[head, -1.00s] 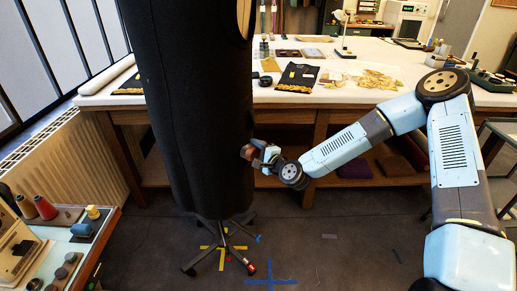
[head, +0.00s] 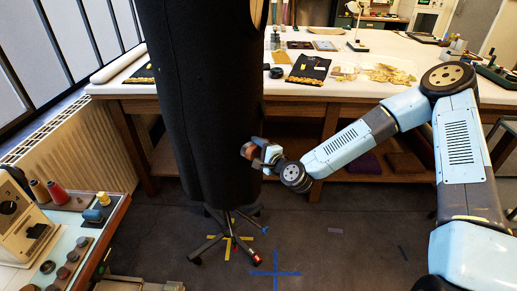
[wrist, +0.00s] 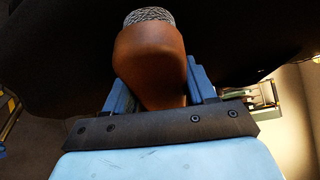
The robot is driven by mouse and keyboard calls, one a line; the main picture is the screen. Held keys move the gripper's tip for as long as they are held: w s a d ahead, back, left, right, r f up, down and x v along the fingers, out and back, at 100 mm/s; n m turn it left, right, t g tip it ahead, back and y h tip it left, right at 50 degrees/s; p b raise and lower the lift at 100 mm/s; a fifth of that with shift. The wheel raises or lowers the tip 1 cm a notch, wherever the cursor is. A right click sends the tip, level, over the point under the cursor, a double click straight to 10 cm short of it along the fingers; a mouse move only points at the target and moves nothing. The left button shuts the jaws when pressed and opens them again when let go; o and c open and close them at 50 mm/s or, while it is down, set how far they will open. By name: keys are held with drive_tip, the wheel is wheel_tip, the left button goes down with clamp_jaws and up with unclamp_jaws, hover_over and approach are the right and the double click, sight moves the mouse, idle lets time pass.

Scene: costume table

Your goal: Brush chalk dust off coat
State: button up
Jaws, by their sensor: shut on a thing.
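A long black coat (head: 205,100) hangs on a stand with a wheeled base (head: 228,240). It fills the upper middle of the head view and shows as a dark mass (wrist: 60,50) in the wrist view. No chalk dust can be made out on it. My gripper (head: 262,153) is shut on a brush (wrist: 152,60) with a rounded brown wooden body and a grey textured end. The brush also shows in the head view (head: 248,150), at the coat's lower right edge. Its grey end points towards the coat; I cannot tell whether they touch.
A long white-topped work table (head: 370,92) stands behind the coat, with dark cloth (head: 308,68), gold trim (head: 390,74) and a lamp on it. A small bench (head: 60,240) with spools is at the lower left. A radiator (head: 75,140) stands by the window. Open floor lies in front.

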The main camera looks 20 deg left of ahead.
drive_tip(key=shift+w+d, duration=0.1)
drive_tip(key=shift+d, duration=0.05)
drive_tip(key=shift+s+d, duration=0.25)
drive_tip(key=shift+d, duration=0.7)
drive_tip(key=shift+s+d, duration=0.25)
drive_tip(key=shift+d, duration=0.7)
drive_tip(key=shift+s+d, duration=0.25)
drive_tip(key=shift+d, duration=0.7)
drive_tip(key=shift+d, duration=0.2)
drive_tip(key=shift+s+d, duration=0.2)
drive_tip(key=shift+d, duration=0.45)
drive_tip(key=shift+s+d, duration=0.2)
drive_tip(key=shift+d, duration=0.4)
drive_tip(key=shift+d+f, duration=0.1)
